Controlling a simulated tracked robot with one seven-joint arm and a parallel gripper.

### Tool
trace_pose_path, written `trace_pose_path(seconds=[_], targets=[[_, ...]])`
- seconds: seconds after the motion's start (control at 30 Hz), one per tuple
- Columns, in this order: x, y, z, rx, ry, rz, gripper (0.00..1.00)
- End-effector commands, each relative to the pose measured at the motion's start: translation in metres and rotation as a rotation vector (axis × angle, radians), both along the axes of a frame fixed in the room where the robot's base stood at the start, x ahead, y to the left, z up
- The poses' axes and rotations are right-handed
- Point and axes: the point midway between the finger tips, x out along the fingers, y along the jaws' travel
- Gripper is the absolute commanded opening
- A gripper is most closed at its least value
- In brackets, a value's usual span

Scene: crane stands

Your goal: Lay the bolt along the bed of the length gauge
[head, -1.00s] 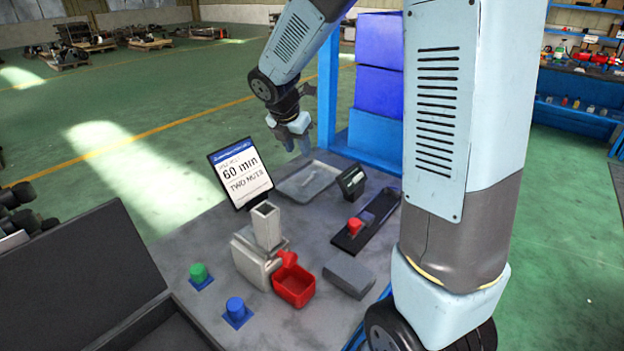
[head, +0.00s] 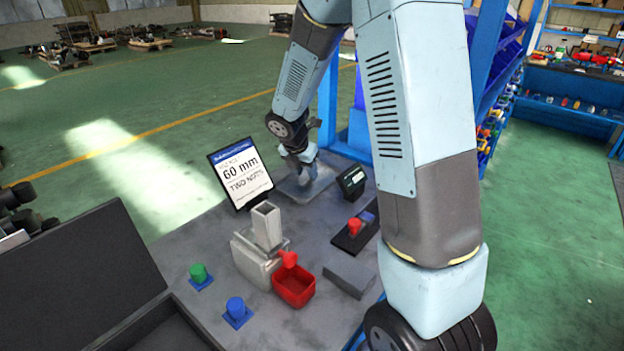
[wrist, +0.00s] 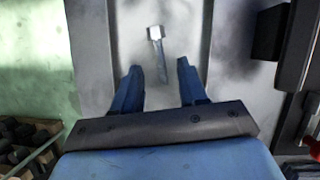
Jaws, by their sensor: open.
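A silver bolt (wrist: 158,50) with a hex head lies in a shallow grey tray (wrist: 91,40) in the wrist view. Its head points away from me and its shank runs back toward my gripper (wrist: 160,70). My gripper is open, one blue finger on each side of the shank's line, and holds nothing. In the head view my gripper (head: 310,176) is low over the tray (head: 285,189); the bolt cannot be made out there.
A sign (head: 241,172) reads 60 mm, two nuts. A grey block with a square tube (head: 266,226), a red bin (head: 294,287), a flat grey block (head: 349,277), and green (head: 199,273) and blue (head: 236,310) knobs stand nearer.

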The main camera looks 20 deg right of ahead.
Motion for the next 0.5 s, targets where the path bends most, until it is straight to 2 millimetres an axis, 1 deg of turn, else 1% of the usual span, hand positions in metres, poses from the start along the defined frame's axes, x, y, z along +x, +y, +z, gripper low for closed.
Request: trace_pose_path(seconds=[0.1, 0.2, 0.3, 0.5], targets=[[0.005, -0.004, -0.014, 0.0, 0.003, 0.001, 0.42], [0.007, -0.006, -0.021, -0.001, 0.001, 0.001, 0.42], [0.008, -0.007, -0.025, 0.0, 0.0, 0.001, 0.42], [0.008, -0.008, -0.025, 0.0, 0.0, 0.0, 0.42]])
